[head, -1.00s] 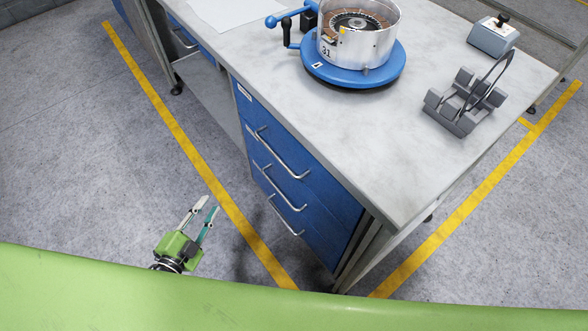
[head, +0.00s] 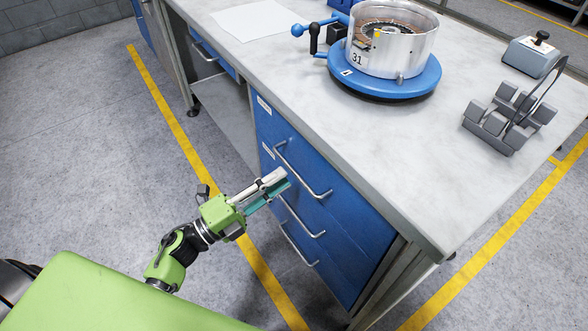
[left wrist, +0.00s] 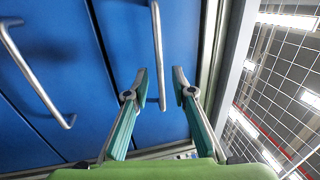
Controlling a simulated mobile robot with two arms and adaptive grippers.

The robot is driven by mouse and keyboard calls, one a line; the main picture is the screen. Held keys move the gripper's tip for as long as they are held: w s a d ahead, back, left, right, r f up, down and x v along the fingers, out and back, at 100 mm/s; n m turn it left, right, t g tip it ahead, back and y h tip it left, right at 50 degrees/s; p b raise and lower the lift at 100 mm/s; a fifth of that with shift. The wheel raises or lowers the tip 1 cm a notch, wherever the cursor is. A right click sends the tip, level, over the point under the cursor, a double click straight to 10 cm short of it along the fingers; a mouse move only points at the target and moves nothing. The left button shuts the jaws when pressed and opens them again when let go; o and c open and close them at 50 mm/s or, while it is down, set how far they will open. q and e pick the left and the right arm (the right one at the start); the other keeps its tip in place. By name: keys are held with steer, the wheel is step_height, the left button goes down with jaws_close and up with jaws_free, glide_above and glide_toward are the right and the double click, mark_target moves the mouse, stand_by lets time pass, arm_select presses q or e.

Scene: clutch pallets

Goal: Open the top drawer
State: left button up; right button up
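The top drawer (head: 318,168) is the uppermost blue front under the worktop; it is closed. Its silver bar handle (head: 306,187) runs along the front. My left gripper (head: 280,183) is at this handle, level with its left part. In the left wrist view my left gripper (left wrist: 159,80) is open, with a finger on each side of the top drawer handle (left wrist: 158,45). The handle's near end shows between the fingers; I see no clear contact. My right gripper is in neither view.
Lower drawer handles (head: 302,218) sit below, one also showing in the left wrist view (left wrist: 35,75). The worktop (head: 420,170) overhangs the drawers and carries a round blue-based fixture (head: 390,82) and a grey stand (head: 508,118). The floor (head: 90,170) at left is clear.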

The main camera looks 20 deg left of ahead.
mark_target(294, 170)
arm_select(q)
steer(key=x, duration=0.5)
steer(key=shift+s+f, duration=0.1)
jaws_close()
